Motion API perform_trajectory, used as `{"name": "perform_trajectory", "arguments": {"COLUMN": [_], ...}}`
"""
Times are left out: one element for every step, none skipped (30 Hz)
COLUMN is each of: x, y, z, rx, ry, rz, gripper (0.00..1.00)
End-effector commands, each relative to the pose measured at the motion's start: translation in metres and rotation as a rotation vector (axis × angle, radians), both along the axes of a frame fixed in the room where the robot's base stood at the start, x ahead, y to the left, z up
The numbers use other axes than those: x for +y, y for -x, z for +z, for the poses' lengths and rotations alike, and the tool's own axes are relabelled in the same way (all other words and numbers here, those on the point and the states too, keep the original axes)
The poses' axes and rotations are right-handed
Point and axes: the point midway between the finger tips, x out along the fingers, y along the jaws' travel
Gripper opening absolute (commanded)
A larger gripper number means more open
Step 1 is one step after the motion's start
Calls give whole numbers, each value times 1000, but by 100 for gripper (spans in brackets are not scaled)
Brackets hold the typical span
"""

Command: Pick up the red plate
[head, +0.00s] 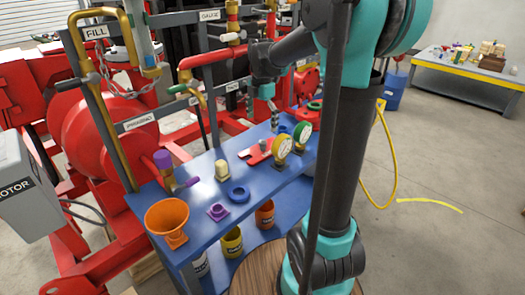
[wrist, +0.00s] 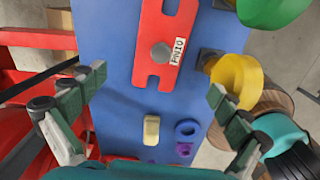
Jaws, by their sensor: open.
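The red plate (head: 256,153) lies flat on the blue bench top, with a grey knob on it. In the wrist view the red plate (wrist: 153,70) has notched ends, a round grey knob and a small white label whose text I cannot read surely. My gripper (wrist: 157,83) is open and empty, its two fingers spread on either side of the plate and apart from it.
Yellow (head: 281,147) and green (head: 301,132) gauges stand right of the plate. A cream block (head: 221,171), a blue ring (head: 238,194) and a purple piece (head: 217,212) lie nearer. An orange funnel (head: 167,218) stands at the front left. Pipes and rails rise behind the bench.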

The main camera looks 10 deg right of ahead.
Motion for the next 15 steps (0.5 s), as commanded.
{"name": "perform_trajectory", "arguments": {"x": [0,0,0,0,0,0,0,0,0,0,0,0,0,-1,-1], "y": [0,-1,0,0,0,-1,-1,-1,0,0,0,0,0,0,-1], "z": [-11,-16,-24,-29,-34,-40,-44,-47,-50,-52,-54,-55,-57,-58,-62], "rx": [0,0,0,0,0,0,0,0,0,0,0,0,0,0,0], "ry": [0,0,0,0,0,0,0,0,0,0,0,0,0,0,0], "rz": [0,0,-1,-1,-1,-1,-1,-1,-1,-1,-1,-1,-1,-1,-1], "gripper": [100,100,100,100,100,100,100,100,100,100,100,100,100,100,100]}}
